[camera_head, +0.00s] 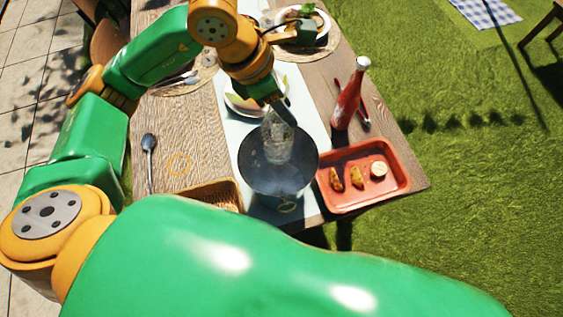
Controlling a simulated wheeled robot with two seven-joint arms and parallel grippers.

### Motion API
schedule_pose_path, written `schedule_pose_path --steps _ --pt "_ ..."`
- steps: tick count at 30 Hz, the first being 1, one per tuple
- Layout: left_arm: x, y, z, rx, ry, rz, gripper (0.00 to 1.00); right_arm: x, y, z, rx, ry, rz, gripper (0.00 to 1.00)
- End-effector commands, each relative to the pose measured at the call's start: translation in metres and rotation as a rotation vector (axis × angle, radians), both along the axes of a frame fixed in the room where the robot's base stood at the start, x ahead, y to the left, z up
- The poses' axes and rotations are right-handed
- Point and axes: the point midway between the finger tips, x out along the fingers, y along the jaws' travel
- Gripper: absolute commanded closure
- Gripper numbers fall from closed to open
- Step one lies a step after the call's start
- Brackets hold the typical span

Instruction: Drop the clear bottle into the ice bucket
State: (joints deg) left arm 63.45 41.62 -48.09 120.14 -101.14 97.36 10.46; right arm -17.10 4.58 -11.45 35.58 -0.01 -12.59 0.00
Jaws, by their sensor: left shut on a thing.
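The clear bottle (278,143) is see-through and roughly upright, with its top end at my left gripper. My left gripper (280,108) comes down from above and is shut on the bottle's upper part. The ice bucket (257,186) is a dark grey round vessel near the front of the table. In the head view the bottle's lower part overlaps the bucket's opening. I cannot tell how far down inside the bucket the bottle reaches. My right gripper is not in view.
A red bottle (348,98) with a white cap stands right of the bucket. A red tray (393,154) with several food pieces lies at the front right. A wicker basket (228,194) is left of the bucket, a spoon (149,160) farther left. A plate (236,105) sits behind.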

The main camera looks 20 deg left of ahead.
Motion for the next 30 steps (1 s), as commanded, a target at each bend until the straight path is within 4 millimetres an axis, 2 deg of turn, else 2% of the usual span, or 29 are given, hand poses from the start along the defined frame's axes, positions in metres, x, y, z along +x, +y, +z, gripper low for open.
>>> schedule_pose_path --steps 9,12,19,20,23,30 --pt "0.000 0.000 -0.048 -0.001 0.000 0.000 1.00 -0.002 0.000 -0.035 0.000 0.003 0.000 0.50" --pt "0.000 0.000 -0.053 -0.002 -0.001 0.000 1.00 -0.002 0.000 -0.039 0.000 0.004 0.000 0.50" --pt "0.000 0.000 -0.052 -0.001 -0.001 -0.001 1.00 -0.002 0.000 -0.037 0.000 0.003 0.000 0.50" --pt "0.000 0.000 -0.052 -0.001 -0.001 -0.001 0.52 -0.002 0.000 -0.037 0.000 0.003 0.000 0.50" --pt "0.000 0.000 -0.052 -0.001 -0.001 -0.001 0.25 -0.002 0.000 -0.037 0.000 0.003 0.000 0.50" --pt "-0.001 0.000 -0.053 0.001 0.002 0.000 0.25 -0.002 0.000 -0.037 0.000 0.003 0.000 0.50"
